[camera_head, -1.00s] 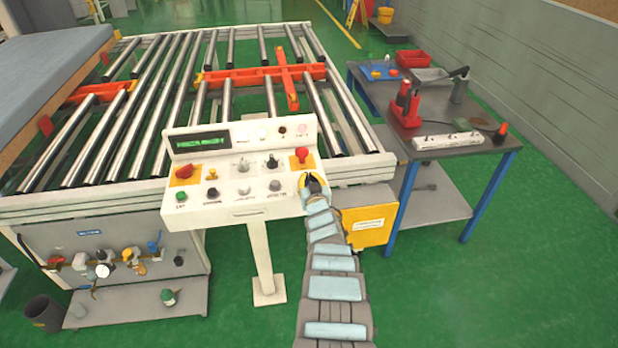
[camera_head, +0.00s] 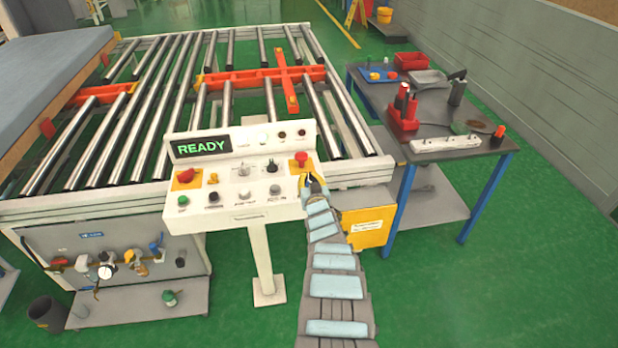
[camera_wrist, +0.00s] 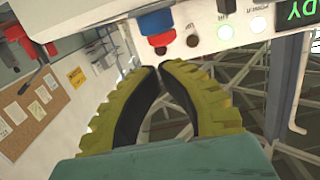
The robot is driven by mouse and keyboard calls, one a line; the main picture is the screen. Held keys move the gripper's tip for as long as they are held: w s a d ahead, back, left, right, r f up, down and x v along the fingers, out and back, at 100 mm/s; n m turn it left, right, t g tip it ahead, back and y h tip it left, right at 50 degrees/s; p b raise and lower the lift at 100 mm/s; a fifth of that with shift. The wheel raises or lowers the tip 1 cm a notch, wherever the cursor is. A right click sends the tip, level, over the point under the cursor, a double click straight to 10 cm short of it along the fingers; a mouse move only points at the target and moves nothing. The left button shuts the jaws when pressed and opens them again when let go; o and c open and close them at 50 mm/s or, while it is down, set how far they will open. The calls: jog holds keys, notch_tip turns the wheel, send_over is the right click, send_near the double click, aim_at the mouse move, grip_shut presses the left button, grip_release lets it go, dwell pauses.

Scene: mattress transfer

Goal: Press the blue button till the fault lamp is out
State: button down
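The control panel (camera_head: 230,222) stands in front of the roller table. Its display (camera_head: 201,146) reads READY in green. The lamp at the right end of the top row (camera_head: 302,133), a dull dark red, is unlit; its label is too small to read. My gripper (camera_head: 309,177) is over the right end of the panel, below the red mushroom button (camera_head: 301,159), and covers that corner in the head view. In the wrist view a blue button (camera_wrist: 155,20) shows beside a red knob (camera_wrist: 161,40). My gripper's yellow fingertips (camera_wrist: 159,68) meet, empty, apparently just clear of them.
A roller table (camera_head: 150,110) with orange parts lies behind. A workbench (camera_head: 440,150) with tools stands at the right. Green floor is open at the front right.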

jog(key=shift+p+v, duration=0.35)
jog(key=shift+v, duration=0.45)
jog(key=shift+s+r, duration=0.3)
jog(key=shift+s, duration=0.05)
jog(key=f+p+v, duration=0.1)
jog(key=p+v, duration=0.6)
jog(key=p, duration=0.1)
jog(key=shift+s+r, duration=0.4)
jog(key=shift+r, duration=0.05)
jog(key=shift+d+f, duration=0.1)
jog(key=shift+d, duration=0.05)
